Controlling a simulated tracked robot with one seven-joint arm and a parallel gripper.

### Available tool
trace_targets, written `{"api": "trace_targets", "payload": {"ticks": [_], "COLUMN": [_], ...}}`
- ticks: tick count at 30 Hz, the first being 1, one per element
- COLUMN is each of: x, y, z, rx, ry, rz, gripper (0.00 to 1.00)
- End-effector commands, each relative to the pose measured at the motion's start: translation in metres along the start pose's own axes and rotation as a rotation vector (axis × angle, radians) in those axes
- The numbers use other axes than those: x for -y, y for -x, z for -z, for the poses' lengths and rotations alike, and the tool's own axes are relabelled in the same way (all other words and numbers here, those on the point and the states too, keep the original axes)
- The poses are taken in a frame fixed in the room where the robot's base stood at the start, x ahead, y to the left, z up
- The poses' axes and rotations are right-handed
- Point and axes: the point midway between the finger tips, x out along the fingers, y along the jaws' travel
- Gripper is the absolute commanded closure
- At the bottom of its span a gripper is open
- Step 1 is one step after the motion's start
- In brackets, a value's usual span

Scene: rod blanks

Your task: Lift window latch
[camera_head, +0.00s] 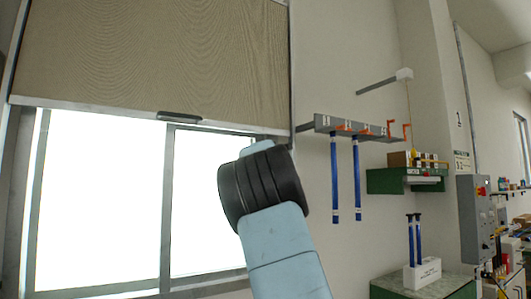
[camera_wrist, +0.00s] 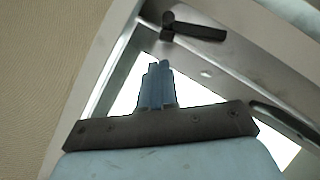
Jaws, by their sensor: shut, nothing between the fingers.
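The window latch (camera_wrist: 195,28) is a dark lever on a round pivot, fixed to the grey metal window frame near the top of the wrist view. It lies roughly sideways, pointing right. My gripper (camera_wrist: 159,66) shows in the wrist view as two blue fingers pressed together, empty, in front of the bright pane. The fingertips appear below the latch in the picture, apart from it. In the head view my arm reaches up to the window (camera_head: 110,200); its dark wrist joint hides my fingers and the latch.
A beige roller blind (camera_head: 150,50) covers the upper window, with a dark handle (camera_head: 180,116) on its bottom bar. A dark curved grip (camera_wrist: 282,120) shows at right in the wrist view. A wall rack (camera_head: 350,128) with blue rods hangs to the right.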

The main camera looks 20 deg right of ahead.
Motion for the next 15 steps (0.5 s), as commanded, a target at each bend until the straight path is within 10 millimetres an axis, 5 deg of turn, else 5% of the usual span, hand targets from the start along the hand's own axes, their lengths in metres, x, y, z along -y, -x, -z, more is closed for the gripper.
{"api": "trace_targets", "payload": {"ticks": [15], "x": [-0.006], "y": [0.038], "z": [0.000], "rx": [-0.001], "ry": [-0.002], "rz": [-0.001], "gripper": [1.00]}}
